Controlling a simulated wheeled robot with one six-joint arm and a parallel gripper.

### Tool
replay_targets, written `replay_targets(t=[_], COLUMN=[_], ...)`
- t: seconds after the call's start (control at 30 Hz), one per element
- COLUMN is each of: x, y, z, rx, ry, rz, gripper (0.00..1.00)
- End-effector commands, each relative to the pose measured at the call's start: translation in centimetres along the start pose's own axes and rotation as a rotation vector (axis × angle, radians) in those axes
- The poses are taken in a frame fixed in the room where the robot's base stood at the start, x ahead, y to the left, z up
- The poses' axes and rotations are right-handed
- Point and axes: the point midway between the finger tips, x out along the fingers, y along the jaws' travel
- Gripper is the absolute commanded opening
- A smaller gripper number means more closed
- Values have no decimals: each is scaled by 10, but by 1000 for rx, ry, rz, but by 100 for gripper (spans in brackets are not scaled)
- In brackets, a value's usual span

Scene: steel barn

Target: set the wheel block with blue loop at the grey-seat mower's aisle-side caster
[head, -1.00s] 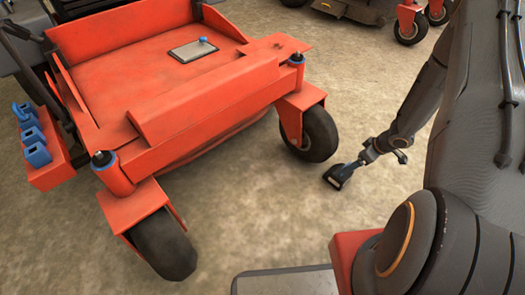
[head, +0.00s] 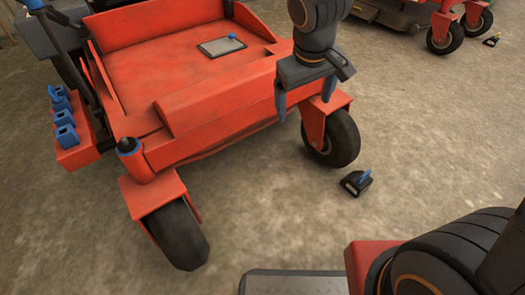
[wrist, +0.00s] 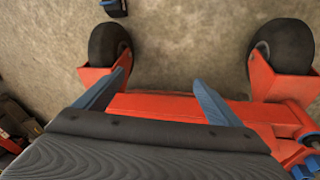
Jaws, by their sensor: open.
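The wheel block (head: 356,184) is dark with a blue loop on top. It sits on the ground just in front of the right-hand front caster (head: 338,138) of the near red mower (head: 190,75), with a small gap to the tire. It also shows at the top edge of the wrist view (wrist: 115,8), beyond a caster wheel (wrist: 108,45). My gripper (head: 304,107) is open and empty, raised over the mower's front edge. Its blue fingers are spread in the wrist view (wrist: 159,78). The mower's seat is not clearly in view.
The left front caster (head: 178,235) stands on bare ground. Another red mower (head: 440,25) is at the back right, with a small block (head: 491,40) near its caster. Open ground lies to the right.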

Motion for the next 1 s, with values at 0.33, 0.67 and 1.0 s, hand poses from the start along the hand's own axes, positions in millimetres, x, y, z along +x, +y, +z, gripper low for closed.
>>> replay_targets(t=[0.33,0.67,1.0], x=[-96,-111,-111], y=[-142,-165,-164], z=[105,130,129], rx=[-25,-34,-33], ry=[-95,-124,-123], rz=[-246,-306,-305], gripper=[89,89,89])
